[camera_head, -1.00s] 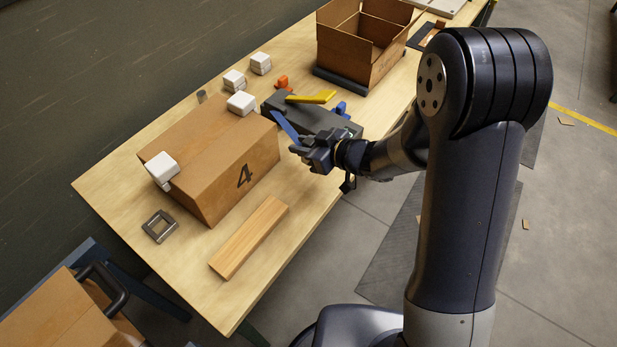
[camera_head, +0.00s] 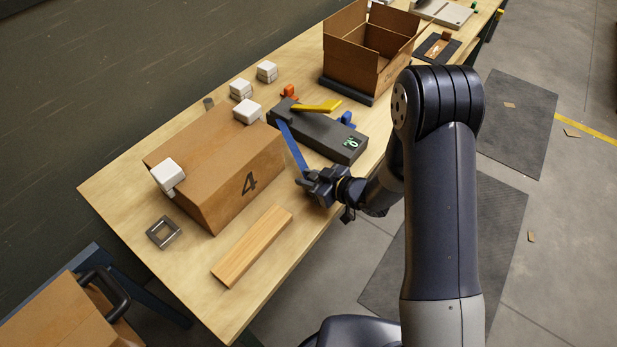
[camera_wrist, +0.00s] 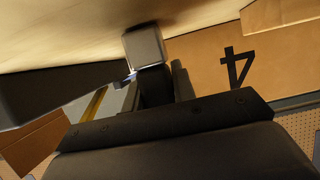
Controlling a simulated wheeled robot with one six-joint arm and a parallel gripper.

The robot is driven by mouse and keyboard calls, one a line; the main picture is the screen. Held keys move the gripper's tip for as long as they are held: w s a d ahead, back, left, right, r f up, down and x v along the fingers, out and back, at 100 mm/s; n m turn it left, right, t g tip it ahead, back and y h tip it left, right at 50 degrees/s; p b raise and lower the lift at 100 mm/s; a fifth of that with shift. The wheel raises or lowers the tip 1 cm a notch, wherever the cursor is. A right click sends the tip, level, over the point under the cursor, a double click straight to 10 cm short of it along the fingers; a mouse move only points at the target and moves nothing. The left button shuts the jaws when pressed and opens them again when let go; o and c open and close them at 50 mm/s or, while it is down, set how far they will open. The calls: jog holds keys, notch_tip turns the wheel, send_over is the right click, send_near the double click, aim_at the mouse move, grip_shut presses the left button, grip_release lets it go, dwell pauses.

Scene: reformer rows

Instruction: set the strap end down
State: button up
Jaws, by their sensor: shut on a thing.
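A blue strap (camera_head: 292,147) runs from the far left end of a dark grey device (camera_head: 310,130) with a small lit display down to my gripper (camera_head: 307,181). My gripper is shut on the strap's near end, beside the right side of the box marked 4 (camera_head: 215,165), close to the table's front edge. I cannot tell whether the strap end touches the table top. In the wrist view, the dark finger parts (camera_wrist: 152,75) hide most of the strap; only a small bluish bit shows beside them.
A wooden bar (camera_head: 252,245) and a metal square frame (camera_head: 163,232) lie near the box. White blocks sit on and behind it. A yellow piece (camera_head: 316,106) rests on the device. An open carton (camera_head: 348,80) stands farther back. Bare wood (camera_head: 305,222) lies in front of my gripper.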

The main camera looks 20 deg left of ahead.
jog(key=shift+f, duration=0.25)
jog(key=o, duration=1)
jog(key=shift+r, duration=0.1)
jog(key=shift+r, duration=0.15)
jog(key=b+v, duration=0.1)
jog(key=v, duration=1.1)
jog(key=shift+s, duration=0.1)
